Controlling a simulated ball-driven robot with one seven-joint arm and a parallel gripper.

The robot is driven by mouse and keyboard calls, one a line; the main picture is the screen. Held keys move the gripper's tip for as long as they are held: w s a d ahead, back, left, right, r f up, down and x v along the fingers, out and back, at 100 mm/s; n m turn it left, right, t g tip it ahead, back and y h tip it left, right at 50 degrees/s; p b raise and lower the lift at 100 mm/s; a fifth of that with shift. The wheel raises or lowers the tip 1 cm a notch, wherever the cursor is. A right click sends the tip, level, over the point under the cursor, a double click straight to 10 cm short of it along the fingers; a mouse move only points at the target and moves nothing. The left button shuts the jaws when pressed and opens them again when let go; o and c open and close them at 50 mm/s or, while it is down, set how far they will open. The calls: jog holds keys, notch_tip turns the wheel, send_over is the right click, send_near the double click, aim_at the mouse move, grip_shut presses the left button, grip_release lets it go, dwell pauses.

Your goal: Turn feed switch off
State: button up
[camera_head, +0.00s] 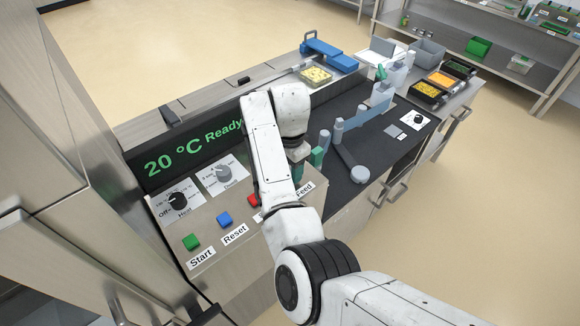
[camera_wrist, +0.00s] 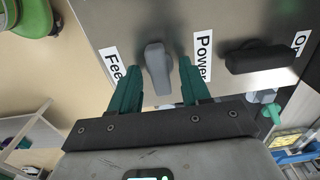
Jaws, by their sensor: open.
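The feed switch (camera_wrist: 157,68) is a grey lever in the wrist view, beside a partly covered "Feed" label (camera_wrist: 113,66) on a metal panel. My gripper (camera_wrist: 159,75) is open, with one green finger on each side of the lever. I cannot tell whether the fingers touch it. In the head view my gripper (camera_head: 306,160) is over the right end of the control panel. The "Feed" label (camera_head: 304,189) shows there beside my arm, which hides the switch.
A black knob (camera_wrist: 262,57) is right of the "Power" label (camera_wrist: 203,57). The panel also has a green Start button (camera_head: 191,242), a blue Reset button (camera_head: 224,218), a red button (camera_head: 254,200) and dials. The display (camera_head: 190,150) reads 20 °C Ready.

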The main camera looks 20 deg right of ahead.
jog(key=shift+r, duration=0.1)
notch_tip(320, 180, up, 11)
jog(key=shift+f+b, duration=0.2)
jog(key=shift+b, duration=0.2)
dwell(0.4)
jog(key=s+d+f+n+h+b, duration=0.2)
jog(key=s+d+f+n, duration=0.4)
jog(key=s+d+f, duration=0.85)
jog(key=s+a+f+n, duration=0.2)
jog(key=s, duration=0.6)
jog(key=s+a+f+n+y+b, duration=0.1)
jog(key=s+a+f+n, duration=0.1)
jog(key=s, duration=0.6)
jog(key=s+a+f+n+t, duration=0.1)
jog(key=s+a+f+n, duration=0.1)
jog(key=s, duration=0.6)
notch_tip(320, 180, down, 2)
jog(key=shift+a+f+n+y+b, duration=0.1)
jog(key=shift+a+n+y+b, duration=0.25)
jog(key=shift+n, duration=0.55)
